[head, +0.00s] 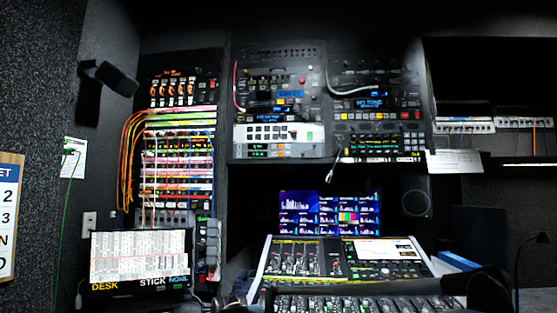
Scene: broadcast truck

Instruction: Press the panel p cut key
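I cannot pick out a key labelled cut; labels are too small to read. A mixing console (350,258) stands at the lower centre, with rows of small keys (345,303) along its front edge, cut by the picture's bottom. A pale panel (309,133) with dark square keys is in the centre rack, above the screens. A darker button panel (385,117) is to its right. I cannot tell which of these is panel p. My gripper cannot be made out in the head view, so its contact with any key is not shown.
A multi-picture monitor (298,216) stands behind the console. A patch bay (178,150) with coloured cables is at left. A lit sheet display (138,256) is at lower left. A dark rounded shape (490,288) covers the lower right; I cannot tell what it is.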

